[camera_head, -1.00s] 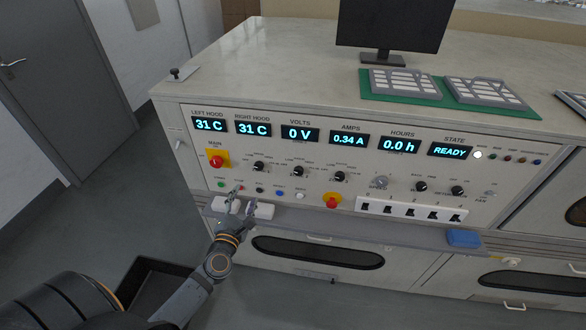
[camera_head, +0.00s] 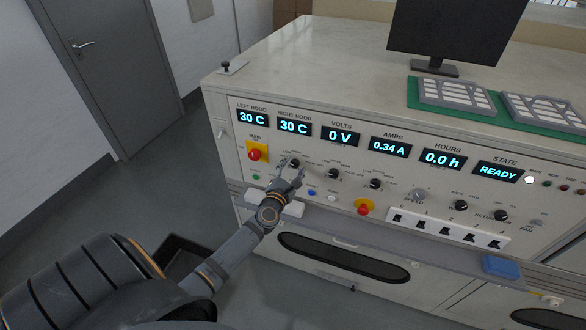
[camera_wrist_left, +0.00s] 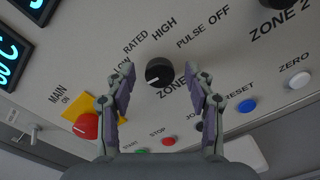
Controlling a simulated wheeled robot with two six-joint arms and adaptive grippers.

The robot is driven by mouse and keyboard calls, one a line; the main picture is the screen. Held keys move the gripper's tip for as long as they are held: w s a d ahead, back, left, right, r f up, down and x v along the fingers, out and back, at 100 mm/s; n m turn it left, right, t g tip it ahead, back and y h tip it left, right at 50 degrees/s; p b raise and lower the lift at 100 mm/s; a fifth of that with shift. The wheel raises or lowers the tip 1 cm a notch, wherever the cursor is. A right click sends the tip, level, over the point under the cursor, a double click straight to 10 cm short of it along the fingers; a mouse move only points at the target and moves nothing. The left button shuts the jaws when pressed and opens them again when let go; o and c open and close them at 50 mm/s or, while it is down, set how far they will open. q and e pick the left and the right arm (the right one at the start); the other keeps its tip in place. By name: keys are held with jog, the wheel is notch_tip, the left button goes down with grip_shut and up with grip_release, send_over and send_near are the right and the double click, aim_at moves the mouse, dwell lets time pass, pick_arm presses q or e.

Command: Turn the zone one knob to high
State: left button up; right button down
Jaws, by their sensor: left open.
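The zone one knob (camera_wrist_left: 159,72) is a round black dial with a white pointer mark. In the left wrist view it sits ahead of and between my open fingers, with the words RATED, HIGH, PULSE and OFF printed around it. The pointer lies toward the picture's left and slightly down. My left gripper (camera_wrist_left: 160,88) is open and empty, its fingers on either side of the knob; I cannot tell if they touch it. In the head view the left gripper (camera_head: 290,176) is at the panel, just below the zone one knob (camera_head: 294,163). The right gripper is not seen.
A red main switch (camera_head: 255,155) on a yellow plate is left of the knob. The zone two knob (camera_head: 332,174) is to its right. Coloured push buttons, including a blue one (camera_wrist_left: 247,105), lie below. A red stop button (camera_head: 364,207) and white switch row (camera_head: 447,229) are further right.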

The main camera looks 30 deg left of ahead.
pick_arm(q)
grip_shut()
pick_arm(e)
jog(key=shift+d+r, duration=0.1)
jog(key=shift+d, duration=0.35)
